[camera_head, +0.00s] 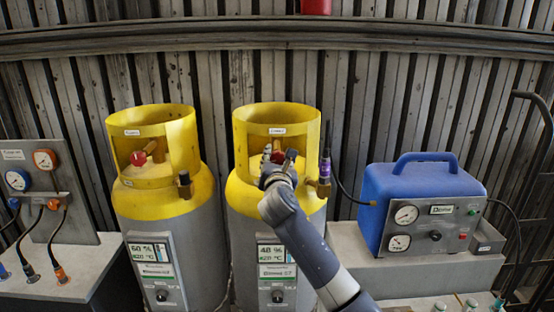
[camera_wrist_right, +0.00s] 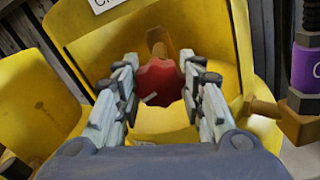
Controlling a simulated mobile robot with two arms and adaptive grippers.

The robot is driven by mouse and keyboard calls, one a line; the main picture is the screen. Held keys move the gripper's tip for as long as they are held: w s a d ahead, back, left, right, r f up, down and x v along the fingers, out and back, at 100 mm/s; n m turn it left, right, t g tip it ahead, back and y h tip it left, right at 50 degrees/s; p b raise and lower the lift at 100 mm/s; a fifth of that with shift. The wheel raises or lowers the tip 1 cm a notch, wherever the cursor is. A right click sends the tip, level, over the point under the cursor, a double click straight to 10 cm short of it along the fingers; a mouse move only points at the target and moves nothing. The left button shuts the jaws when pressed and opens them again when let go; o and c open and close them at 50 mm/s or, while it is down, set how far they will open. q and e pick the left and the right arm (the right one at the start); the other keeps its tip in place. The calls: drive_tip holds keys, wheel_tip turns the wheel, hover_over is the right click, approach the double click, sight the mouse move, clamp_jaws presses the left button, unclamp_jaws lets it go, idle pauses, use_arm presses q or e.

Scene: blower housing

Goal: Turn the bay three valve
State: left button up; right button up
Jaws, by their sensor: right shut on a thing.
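A red valve knob (camera_wrist_right: 160,82) sits inside the yellow collar (camera_wrist_right: 215,25) of the right-hand gas cylinder (camera_head: 250,225). My right gripper (camera_head: 278,165) reaches into the collar's opening from the front. In the right wrist view its fingers (camera_wrist_right: 160,88) are on either side of the knob, shut on it. In the head view the gripper hides most of this knob. The collar's label is too small to read, so I cannot tell the bay number. My left gripper is not in view.
A similar cylinder (camera_head: 165,215) with a red knob (camera_head: 138,158) stands to the left. A purple-banded hose fitting (camera_head: 325,170) stands close right of the gripper. A blue machine (camera_head: 400,195) with gauges is at right, a gauge panel (camera_head: 85,200) at left. A corrugated wall is behind.

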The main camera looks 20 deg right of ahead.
drive_tip(key=m, duration=0.4)
drive_tip(key=m+b, duration=0.1)
drive_tip(key=m, duration=0.4)
drive_tip(key=shift+a+m, duration=0.15)
drive_tip(key=shift+m, duration=0.25)
drive_tip(key=m+b, duration=0.1)
drive_tip(key=m, duration=0.4)
drive_tip(key=shift+b, duration=0.35)
drive_tip(key=m+b, duration=0.1)
drive_tip(key=m, duration=0.5)
drive_tip(key=shift+r+b, duration=0.1)
drive_tip(key=shift+b, duration=0.3)
drive_tip(key=shift+m, duration=0.3)
drive_tip(key=o, duration=1.1)
drive_tip(key=shift+r, duration=0.1)
